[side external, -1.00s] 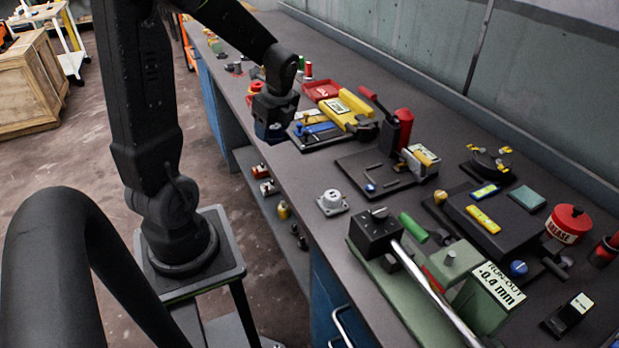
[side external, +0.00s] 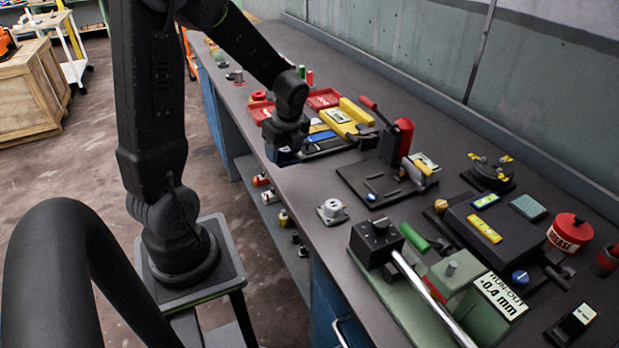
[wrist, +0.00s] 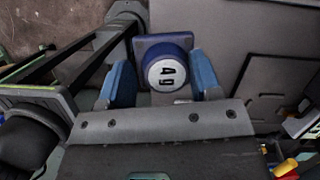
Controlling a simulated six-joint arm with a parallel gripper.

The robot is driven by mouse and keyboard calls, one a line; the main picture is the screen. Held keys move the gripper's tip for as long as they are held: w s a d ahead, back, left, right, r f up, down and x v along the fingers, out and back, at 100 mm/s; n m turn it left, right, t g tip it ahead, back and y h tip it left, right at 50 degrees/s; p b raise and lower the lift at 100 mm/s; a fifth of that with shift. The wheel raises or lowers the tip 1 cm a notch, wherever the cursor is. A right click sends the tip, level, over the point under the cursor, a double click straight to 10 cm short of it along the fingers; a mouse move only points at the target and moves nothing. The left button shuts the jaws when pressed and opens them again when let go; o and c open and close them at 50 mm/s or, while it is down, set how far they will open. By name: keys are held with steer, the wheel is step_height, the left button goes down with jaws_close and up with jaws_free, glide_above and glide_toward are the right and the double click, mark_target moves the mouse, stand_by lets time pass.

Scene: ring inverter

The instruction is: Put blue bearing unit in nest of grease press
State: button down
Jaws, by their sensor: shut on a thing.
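The blue bearing unit (wrist: 181,45) is a dark blue block with a round white face bearing black marks. My gripper (wrist: 163,78) is shut on it, one blue finger on each side. In the side external view, my gripper (side external: 286,150) is over the front edge of the bench, near the yellow fixture, with the unit (side external: 283,158) dark blue at its lower end. A red-headed lever press (side external: 404,138) on a dark plate stands to the right. A red tin marked GREASE (side external: 570,232) stands beside a low black fixture (side external: 458,217). I cannot tell which is the grease press; no nest is clear.
A yellow fixture (side external: 345,118) and red trays (side external: 323,98) lie behind my gripper. A pale flanged part (side external: 333,211) sits near the bench's front edge. A green run-out gauge (side external: 470,285) fills the near bench. Some bench is bare around the flanged part.

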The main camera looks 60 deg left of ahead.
glide_above(307, 186)
steer(key=f, duration=0.3)
steer(key=shift+w+d+f, duration=0.15)
steer(key=shift+d+f, duration=0.25)
steer(key=shift+f, duration=1.85)
steer(key=shift+c, duration=1.5)
jaws_free()
steer(key=shift+f, duration=0.1)
